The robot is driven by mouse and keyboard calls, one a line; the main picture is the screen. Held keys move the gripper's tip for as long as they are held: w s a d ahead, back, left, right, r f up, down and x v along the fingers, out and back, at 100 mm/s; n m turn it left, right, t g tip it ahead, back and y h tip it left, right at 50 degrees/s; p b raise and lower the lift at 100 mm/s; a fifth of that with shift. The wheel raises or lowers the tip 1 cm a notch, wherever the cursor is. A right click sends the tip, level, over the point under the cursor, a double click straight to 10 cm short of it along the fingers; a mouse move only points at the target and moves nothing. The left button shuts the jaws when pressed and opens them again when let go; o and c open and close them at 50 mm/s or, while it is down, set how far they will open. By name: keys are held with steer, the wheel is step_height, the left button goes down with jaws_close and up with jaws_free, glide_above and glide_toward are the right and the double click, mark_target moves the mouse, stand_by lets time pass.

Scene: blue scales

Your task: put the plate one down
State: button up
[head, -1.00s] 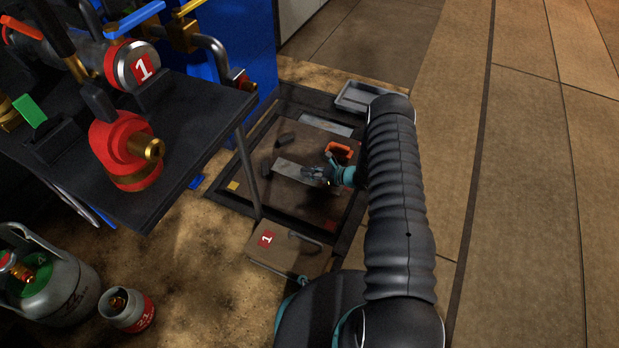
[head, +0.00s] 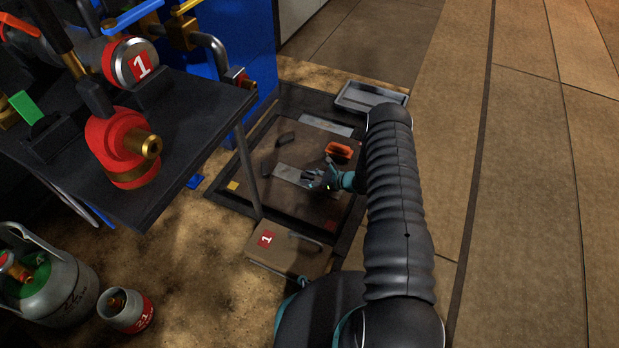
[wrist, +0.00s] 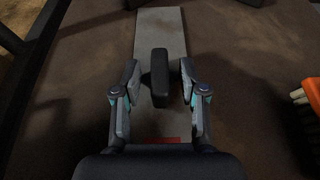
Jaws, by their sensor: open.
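A grey flat plate (wrist: 160,30), which I take to be plate one, lies on the dark brown surface of the low platform. It has an upright dark handle (wrist: 159,72), and a red patch shows near its bottom end; I cannot read a number there. The plate also shows in the head view (head: 291,174). My gripper (wrist: 160,92) is open, with one finger on each side of the handle and gaps visible between. In the head view my gripper (head: 316,180) is low over the plate's right end and hides part of it.
The dark-framed platform (head: 237,204) also holds an orange brush-like thing (head: 339,150) and small dark blocks. A brown case (head: 285,250) marked 1 stands at its front edge. A grey tray (head: 370,97) is behind. A black table (head: 190,130) with valves overhangs at left. Open floor is right.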

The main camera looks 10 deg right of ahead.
steer(key=p+v, duration=0.1)
steer(key=v, duration=1.1)
steer(key=shift+w+r, duration=0.1)
steer(key=shift+r, duration=0.05)
steer(key=s+a+r+n+g+h, duration=0.1)
steer(key=s+a+r+n+g, duration=0.3)
steer(key=r, duration=0.7)
steer(key=s+a+r+n+g, duration=0.15)
steer(key=r+n, duration=0.35)
steer(key=r, duration=0.6)
steer(key=s+a+r+n+g+h, duration=0.15)
steer(key=a+r+n, duration=0.3)
steer(key=r, duration=0.65)
steer(key=s+d+r+n+t+h, duration=0.1)
steer(key=s+r+n+h, duration=0.3)
steer(key=s+r, duration=0.5)
steer(key=s+d+r+n+t+h, duration=0.1)
steer(key=s+r+n+t+h, duration=0.2)
steer(key=s+r+n, duration=0.5)
steer(key=s+r+h, duration=0.1)
steer(key=s, duration=0.7)
steer(key=shift+s, duration=0.4)
steer(key=shift+r, duration=0.15)
